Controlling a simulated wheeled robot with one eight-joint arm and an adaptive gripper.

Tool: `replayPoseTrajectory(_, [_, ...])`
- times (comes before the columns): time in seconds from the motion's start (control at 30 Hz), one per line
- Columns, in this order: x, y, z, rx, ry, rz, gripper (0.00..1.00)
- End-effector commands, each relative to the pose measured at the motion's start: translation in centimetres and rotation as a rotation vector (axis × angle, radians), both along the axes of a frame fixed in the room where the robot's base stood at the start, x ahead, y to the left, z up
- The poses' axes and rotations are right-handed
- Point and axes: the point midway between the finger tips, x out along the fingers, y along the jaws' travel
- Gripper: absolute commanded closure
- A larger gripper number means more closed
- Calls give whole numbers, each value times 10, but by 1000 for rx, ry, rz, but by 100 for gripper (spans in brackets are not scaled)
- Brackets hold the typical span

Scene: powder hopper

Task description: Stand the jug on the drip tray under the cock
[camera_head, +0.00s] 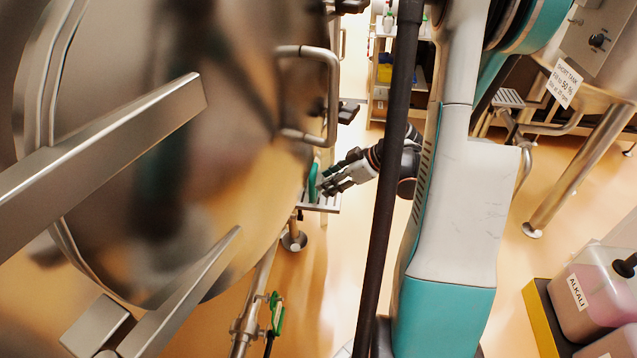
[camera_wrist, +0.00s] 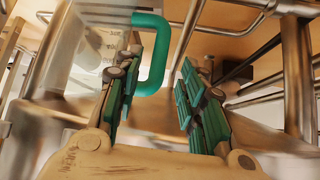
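The jug's green handle (camera_head: 313,182) shows at the right edge of the big steel tank in the head view. In the wrist view the green handle loop (camera_wrist: 150,90) joins a pale, see-through body (camera_wrist: 95,48) at upper left. My gripper (camera_head: 330,180) is beside the handle. In the wrist view my gripper (camera_wrist: 160,62) is open, with the handle's upright bar between and beyond its fingers, nearer the left one. I see no grip on it. A grated drip tray (camera_head: 328,204) lies just below the handle; whether the jug rests on it is unclear. I cannot make out the cock.
The large steel tank (camera_head: 225,190) fills the left, with a bar handle (camera_head: 333,95) on its side. A green-levered valve (camera_head: 278,312) sits on a pipe below. Steel tubes (camera_wrist: 296,75) stand at right in the wrist view. An alkali canister (camera_head: 590,300) is at lower right.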

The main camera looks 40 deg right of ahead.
Motion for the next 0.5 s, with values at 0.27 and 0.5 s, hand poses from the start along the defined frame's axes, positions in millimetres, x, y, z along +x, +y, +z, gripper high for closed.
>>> replayPoseTrajectory(0.27, [-22,-12,26,0,0,0,63])
replayPoseTrajectory(0.5, [-25,-14,28,1,0,1,63])
